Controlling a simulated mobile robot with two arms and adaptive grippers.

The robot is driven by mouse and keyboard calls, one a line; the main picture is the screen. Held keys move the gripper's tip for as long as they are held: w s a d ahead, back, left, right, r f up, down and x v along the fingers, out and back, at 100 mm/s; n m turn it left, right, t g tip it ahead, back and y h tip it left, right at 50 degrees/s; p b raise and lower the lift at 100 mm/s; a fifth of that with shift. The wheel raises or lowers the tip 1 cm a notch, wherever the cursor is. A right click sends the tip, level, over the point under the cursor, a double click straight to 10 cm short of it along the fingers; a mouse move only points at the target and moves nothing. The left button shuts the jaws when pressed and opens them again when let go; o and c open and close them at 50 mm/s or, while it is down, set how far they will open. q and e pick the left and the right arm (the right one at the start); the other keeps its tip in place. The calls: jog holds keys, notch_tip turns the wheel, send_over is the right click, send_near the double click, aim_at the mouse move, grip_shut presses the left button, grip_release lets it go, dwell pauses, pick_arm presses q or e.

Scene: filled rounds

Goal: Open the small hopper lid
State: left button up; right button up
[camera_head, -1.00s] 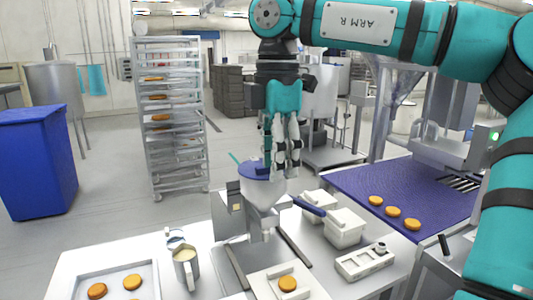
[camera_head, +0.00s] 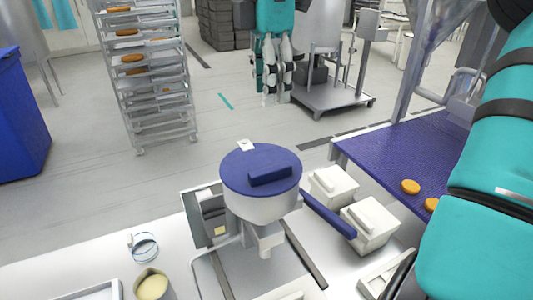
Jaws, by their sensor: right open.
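The small hopper (camera_head: 262,207) is a pale round funnel on a metal stand on the worktable. Its dark blue round lid (camera_head: 240,178) lies flat over the top, with a raised blue bar handle (camera_head: 270,176) towards the front and a small white tab at the back. My right gripper (camera_head: 276,95) points down, empty and open, above and behind the lid in the picture, clearly apart from it. Its upper part is cut off by the top edge. My left gripper is not in view.
Two white lidded boxes (camera_head: 368,225) and a blue-handled tool (camera_head: 328,214) sit right of the hopper. A purple conveyor (camera_head: 400,160) with orange rounds is farther right. A jug (camera_head: 152,284) and a glass (camera_head: 143,247) stand front left. A tray rack (camera_head: 150,90) stands behind.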

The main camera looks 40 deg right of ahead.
send_over(268, 170)
notch_tip(268, 170, down, 4)
jog(key=f, duration=0.1)
notch_tip(268, 170, down, 10)
jog(key=p, duration=0.3)
jog(key=shift+f, duration=0.2)
jog(key=shift+d+f, duration=0.1)
jog(key=shift+f, duration=0.45)
grip_shut()
